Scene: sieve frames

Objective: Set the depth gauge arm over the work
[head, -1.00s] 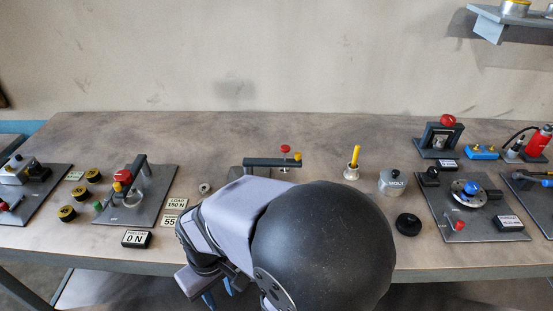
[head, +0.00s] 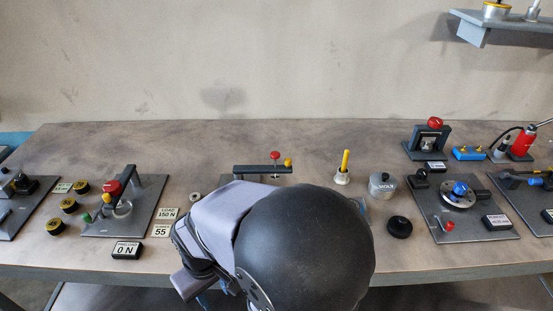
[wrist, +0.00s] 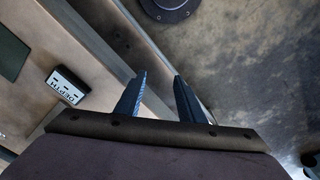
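The depth gauge arm (head: 250,170) is a dark horizontal bar near the middle of the bench in the head view. A red knob (head: 275,155) and a yellow knob (head: 288,162) stand at its right end. My own arm hides its lower part and whatever lies in front of it. In the wrist view a black box with a white label reading DEPTH (wrist: 66,86) sits on the bench top. My gripper (wrist: 158,88) is open and empty, its two dark fingers apart near the bench edge. In the head view my arm hides most of it.
A station with a red knob (head: 111,187) and several black-and-yellow weights stand to the left. A yellow-handled tool (head: 344,168), a metal BOLT pot (head: 382,186) and a black knob (head: 399,227) stand to the right. The bench's back strip is clear.

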